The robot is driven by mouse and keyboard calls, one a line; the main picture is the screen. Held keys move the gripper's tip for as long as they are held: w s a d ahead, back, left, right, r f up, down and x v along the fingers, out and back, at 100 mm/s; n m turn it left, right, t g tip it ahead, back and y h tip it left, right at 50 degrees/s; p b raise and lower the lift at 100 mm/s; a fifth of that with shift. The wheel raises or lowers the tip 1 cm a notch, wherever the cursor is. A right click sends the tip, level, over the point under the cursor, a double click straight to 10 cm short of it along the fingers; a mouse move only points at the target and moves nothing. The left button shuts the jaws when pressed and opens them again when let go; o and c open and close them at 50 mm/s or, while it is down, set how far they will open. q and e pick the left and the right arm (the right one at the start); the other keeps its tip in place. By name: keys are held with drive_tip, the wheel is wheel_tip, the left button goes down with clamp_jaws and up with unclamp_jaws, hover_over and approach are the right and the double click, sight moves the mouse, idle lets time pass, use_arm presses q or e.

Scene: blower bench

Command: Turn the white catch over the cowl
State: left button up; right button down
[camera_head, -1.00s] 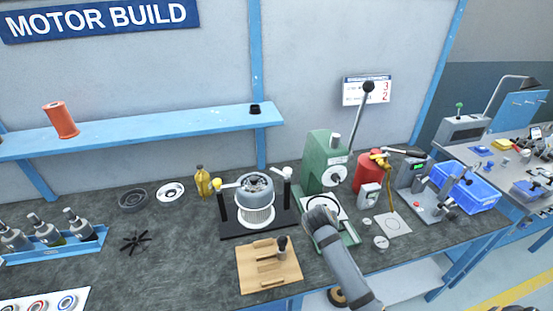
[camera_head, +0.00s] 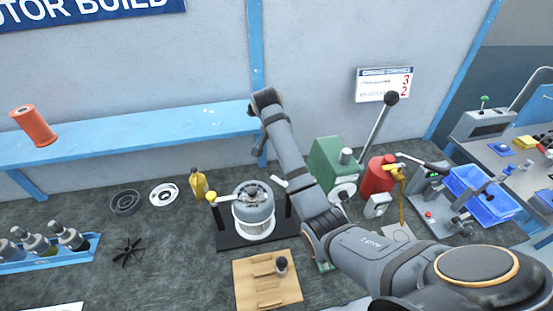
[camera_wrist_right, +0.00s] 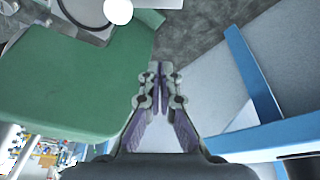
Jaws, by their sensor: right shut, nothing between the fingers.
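The motor unit with its grey cowl (camera_head: 253,207) stands on a black base between two posts in the head view. The white catch (camera_head: 279,182) is at the top of the right post, close beside my right arm, which hides part of that post. A yellow-tipped catch (camera_head: 211,197) tops the left post. My right gripper (camera_wrist_right: 160,72) is shut and empty in the right wrist view, beside the green press. In the head view my right arm reaches up across the press, and its fingers cannot be made out. My left gripper is not in view.
The green press (camera_head: 328,165) with its long lever stands right of the motor unit. A blue shelf (camera_head: 130,128) runs along the wall behind. A wooden block (camera_head: 255,290) lies in front, and a red canister (camera_head: 378,175) is further right.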

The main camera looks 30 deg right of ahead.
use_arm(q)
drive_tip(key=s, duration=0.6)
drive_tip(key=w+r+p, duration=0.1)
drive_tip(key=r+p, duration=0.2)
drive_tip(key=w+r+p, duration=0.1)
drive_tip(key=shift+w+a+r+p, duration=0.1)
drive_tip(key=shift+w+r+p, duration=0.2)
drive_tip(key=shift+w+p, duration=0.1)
use_arm(e)
wheel_tip(320, 180, down, 8)
drive_tip(key=s+a, duration=0.1)
drive_tip(key=shift+s+f, duration=0.2)
